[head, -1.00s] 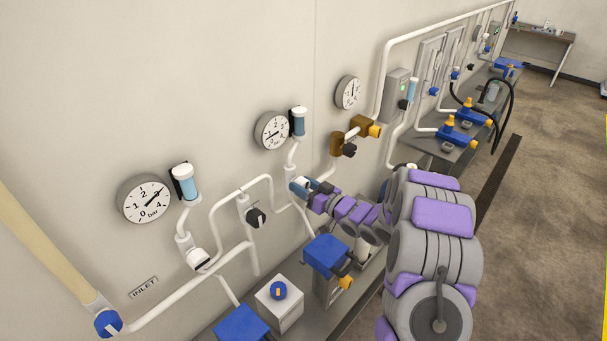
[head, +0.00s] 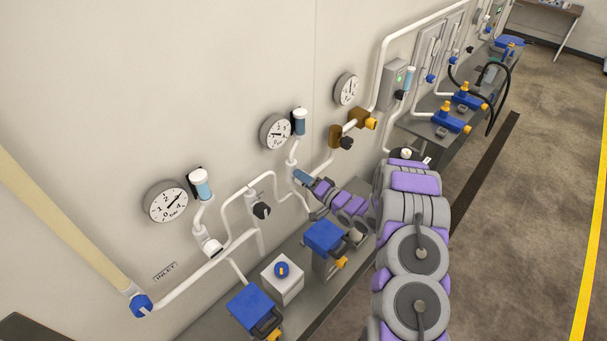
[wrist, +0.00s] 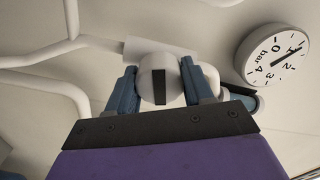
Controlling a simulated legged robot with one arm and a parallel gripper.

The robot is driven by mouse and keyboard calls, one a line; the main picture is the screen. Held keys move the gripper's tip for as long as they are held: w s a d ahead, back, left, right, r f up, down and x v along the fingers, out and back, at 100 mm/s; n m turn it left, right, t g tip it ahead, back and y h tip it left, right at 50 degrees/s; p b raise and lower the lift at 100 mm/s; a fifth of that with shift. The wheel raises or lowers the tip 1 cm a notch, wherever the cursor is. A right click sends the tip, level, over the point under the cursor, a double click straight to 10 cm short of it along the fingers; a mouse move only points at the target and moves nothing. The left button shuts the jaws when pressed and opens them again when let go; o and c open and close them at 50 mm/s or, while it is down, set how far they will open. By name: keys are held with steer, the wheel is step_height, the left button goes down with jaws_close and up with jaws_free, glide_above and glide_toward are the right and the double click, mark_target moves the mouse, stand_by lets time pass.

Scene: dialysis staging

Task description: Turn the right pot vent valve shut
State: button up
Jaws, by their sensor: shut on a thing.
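The right pot vent valve shows in the wrist view as a round white knob (wrist: 159,78) with a dark stripe, which runs up and down in the picture. My gripper (wrist: 160,87) has one blue finger on each side of the knob and is shut on it. In the head view my gripper (head: 302,178) is at the pipe below the right pot (head: 299,123), a light-blue cylinder with a white cap; there it hides the knob. The left pot (head: 201,186) has a similar white knob (head: 212,248) below it.
A round gauge (head: 276,133) hangs beside the right pot; another gauge (head: 167,202) is by the left pot. A black-handled valve (head: 261,210) sits left of my gripper. Below are a blue-topped unit (head: 324,236) and a white box (head: 282,281) on the bench. Open floor lies right.

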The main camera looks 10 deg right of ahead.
steer(key=shift+w+d+r+m+p, duration=0.15)
steer(key=shift+m+p, duration=0.2)
steer(key=shift+m, duration=0.4)
steer(key=shift+d+r+m+p, duration=0.1)
steer(key=shift+m+p, duration=0.25)
steer(key=shift+m, duration=0.4)
steer(key=shift+f, duration=0.1)
steer(key=o, duration=1)
steer(key=shift+w+f, duration=0.1)
steer(key=shift+f, duration=0.1)
steer(key=shift+d, duration=0.1)
steer(key=b+v, duration=0.2)
steer(key=v, duration=1.5)
steer(key=shift+s+d+b, duration=0.15)
steer(key=shift+s+b, duration=0.1)
steer(key=shift+b, duration=0.15)
